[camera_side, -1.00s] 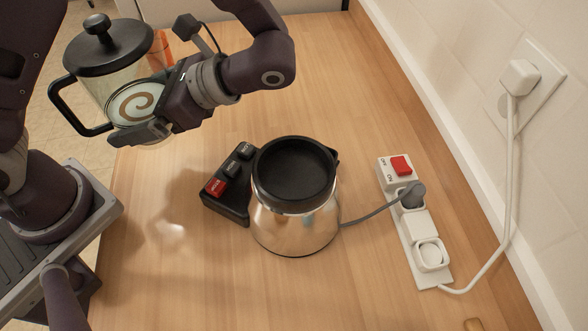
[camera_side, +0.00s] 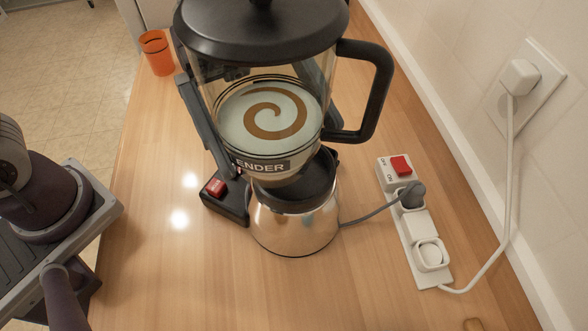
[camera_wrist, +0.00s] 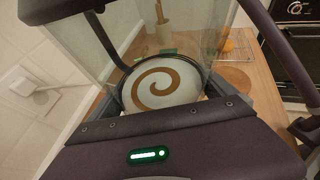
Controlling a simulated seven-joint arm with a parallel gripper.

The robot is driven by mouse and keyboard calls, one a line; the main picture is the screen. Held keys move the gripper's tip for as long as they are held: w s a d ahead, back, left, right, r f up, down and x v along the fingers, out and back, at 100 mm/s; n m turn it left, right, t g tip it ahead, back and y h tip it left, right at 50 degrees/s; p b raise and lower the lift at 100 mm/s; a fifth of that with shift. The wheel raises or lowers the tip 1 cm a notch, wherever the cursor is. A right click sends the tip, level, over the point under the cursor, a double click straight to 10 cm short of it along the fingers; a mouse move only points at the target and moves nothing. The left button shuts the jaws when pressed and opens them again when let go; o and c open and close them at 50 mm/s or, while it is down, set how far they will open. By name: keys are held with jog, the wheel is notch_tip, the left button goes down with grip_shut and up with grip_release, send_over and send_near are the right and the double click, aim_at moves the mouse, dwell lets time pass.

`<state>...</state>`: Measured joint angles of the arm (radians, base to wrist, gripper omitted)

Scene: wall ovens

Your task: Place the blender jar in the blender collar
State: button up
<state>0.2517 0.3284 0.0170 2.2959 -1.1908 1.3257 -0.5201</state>
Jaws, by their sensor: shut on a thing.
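The blender jar (camera_side: 262,105) is a clear vessel with a black lid, a black handle on the right and pale liquid with a brown swirl. It is upright above the silver blender base, and its lower end overlaps the black collar (camera_side: 305,190) in the side view. I cannot tell whether they touch. My gripper (camera_side: 212,125) is shut on the jar from behind and to the left, mostly hidden by it. In the wrist view the jar (camera_wrist: 160,85) fills the space in front of my gripper (camera_wrist: 160,118). The collar is hidden there.
A black control box with a red button (camera_side: 214,187) adjoins the base on the left. A white power strip (camera_side: 415,225) with a red switch and plugged-in cord lies to the right. An orange cup (camera_side: 157,52) stands at the back left.

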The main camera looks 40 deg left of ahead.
jog(key=w, duration=0.1)
jog(key=w+n+t, duration=0.1)
jog(key=w+r+n+t+h, duration=0.1)
jog(key=shift+w+d+r, duration=0.1)
jog(key=shift+w+d, duration=0.15)
jog(key=shift+d, duration=0.05)
notch_tip(320, 180, down, 9)
jog(key=o, duration=1.7)
